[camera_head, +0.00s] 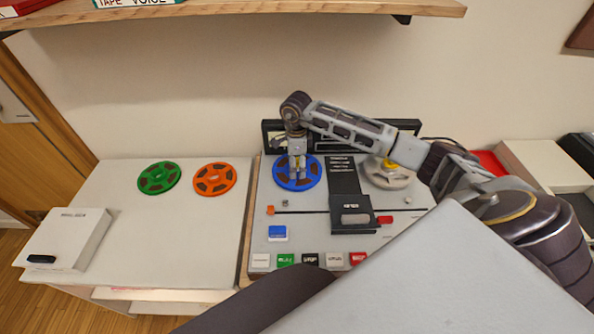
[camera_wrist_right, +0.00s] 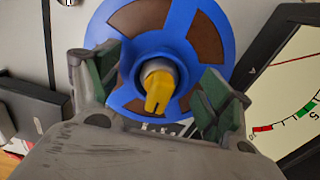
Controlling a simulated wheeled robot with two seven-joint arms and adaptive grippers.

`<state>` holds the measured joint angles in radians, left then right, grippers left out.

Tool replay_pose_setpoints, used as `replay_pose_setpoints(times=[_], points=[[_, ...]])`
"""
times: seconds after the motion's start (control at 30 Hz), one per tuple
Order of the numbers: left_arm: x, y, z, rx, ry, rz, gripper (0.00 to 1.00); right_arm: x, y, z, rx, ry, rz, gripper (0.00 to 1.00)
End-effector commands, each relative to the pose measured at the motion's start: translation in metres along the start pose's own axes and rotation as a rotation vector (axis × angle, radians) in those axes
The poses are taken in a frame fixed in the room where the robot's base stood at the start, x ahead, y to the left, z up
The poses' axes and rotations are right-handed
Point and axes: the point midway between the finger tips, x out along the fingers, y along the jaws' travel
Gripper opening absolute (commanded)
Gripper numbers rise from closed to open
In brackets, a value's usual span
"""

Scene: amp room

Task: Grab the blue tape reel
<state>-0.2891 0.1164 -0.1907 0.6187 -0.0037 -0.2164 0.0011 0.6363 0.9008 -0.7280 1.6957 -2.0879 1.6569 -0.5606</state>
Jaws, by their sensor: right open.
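The blue tape reel (camera_head: 282,180) lies on the left spindle of the tape machine (camera_head: 262,232). In the right wrist view the blue tape reel (camera_wrist_right: 221,40) shows brown windows and a yellow knob (camera_wrist_right: 160,92) at its hub. My right gripper (camera_head: 298,172) is over the reel, pointing down at its hub. In the wrist view its open fingers (camera_wrist_right: 157,92) stand on either side of the yellow knob, with gaps between them and the knob. I cannot tell how far above the reel the fingertips are. My left gripper is not in view.
A green reel (camera_head: 146,182) and an orange reel (camera_head: 228,186) lie on the white table left of the machine. A grey reel (camera_head: 402,182) sits on the right spindle. A white box (camera_head: 68,234) stands at the table's left edge. A wooden shelf (camera_head: 250,9) hangs above.

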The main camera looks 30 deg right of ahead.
Motion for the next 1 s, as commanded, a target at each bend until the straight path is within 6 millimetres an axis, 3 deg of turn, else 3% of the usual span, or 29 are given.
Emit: replay_pose_setpoints(times=[0.07, 0.47, 1.0], points=[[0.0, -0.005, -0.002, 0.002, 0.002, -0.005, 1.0, 0.0, 0.0, 0.0, 0.0, 0.0, 0.0, 0.72], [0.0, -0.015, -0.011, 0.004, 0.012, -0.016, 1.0, 0.0, 0.0, 0.0, 0.0, 0.0, 0.0, 0.2], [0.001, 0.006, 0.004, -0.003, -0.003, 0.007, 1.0, -0.014, -0.001, 0.0, 0.0, 0.0, -0.003, 0.19]])
